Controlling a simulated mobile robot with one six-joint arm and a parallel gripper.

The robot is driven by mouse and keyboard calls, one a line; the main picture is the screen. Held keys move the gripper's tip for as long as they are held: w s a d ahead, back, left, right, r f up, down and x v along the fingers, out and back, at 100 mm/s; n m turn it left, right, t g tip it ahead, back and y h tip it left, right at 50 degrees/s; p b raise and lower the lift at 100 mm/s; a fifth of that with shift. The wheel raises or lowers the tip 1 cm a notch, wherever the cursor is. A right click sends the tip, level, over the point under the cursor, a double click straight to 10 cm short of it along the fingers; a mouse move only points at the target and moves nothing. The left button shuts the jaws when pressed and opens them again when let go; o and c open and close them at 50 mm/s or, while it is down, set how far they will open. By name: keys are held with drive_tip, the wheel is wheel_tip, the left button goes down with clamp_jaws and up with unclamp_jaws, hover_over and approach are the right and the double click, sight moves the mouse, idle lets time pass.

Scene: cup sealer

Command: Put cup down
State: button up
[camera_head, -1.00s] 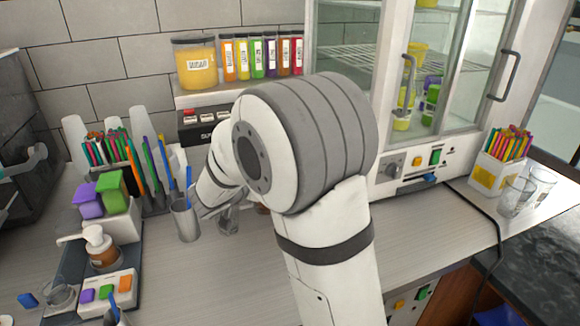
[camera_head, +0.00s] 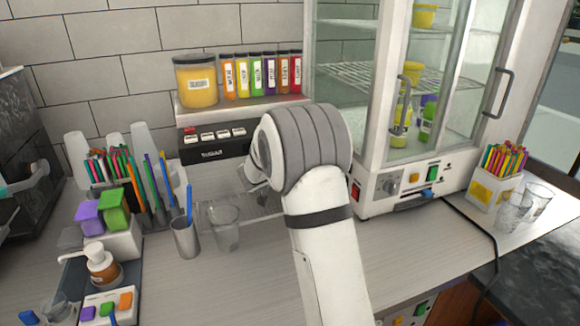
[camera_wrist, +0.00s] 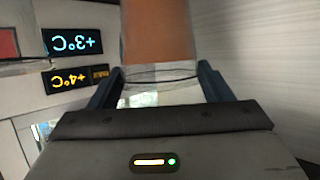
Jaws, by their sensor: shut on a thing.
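In the wrist view, my gripper (camera_wrist: 158,85) is shut on a clear cup (camera_wrist: 158,38) that shows brown-orange in its upper part in the picture and clear nearer the palm. The dark fingers lie along both sides of it. In the head view, my arm hides the gripper and the held cup, so I cannot tell whether the cup touches a surface. Another clear, empty-looking cup (camera_head: 224,228) stands upright on the counter, left of my arm.
The sugar machine (camera_head: 212,152) stands behind my arm, and the glass-door cabinet (camera_head: 400,185) is to its right. A metal straw holder (camera_head: 186,238) stands beside the empty cup. Two clear glasses (camera_head: 538,203) are far right. The counter (camera_head: 430,245) right of my arm is clear.

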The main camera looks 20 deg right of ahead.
drive_tip(key=shift+w+f, duration=0.1)
drive_tip(key=shift+f, duration=0.1)
drive_tip(key=shift+d, duration=0.1)
drive_tip(key=shift+f, duration=0.2)
drive_tip(key=o, duration=1.8)
drive_tip(key=shift+c, duration=0.2)
drive_tip(key=v, duration=1.2)
drive_tip(key=shift+r, duration=0.2)
drive_tip(key=shift+f, duration=0.1)
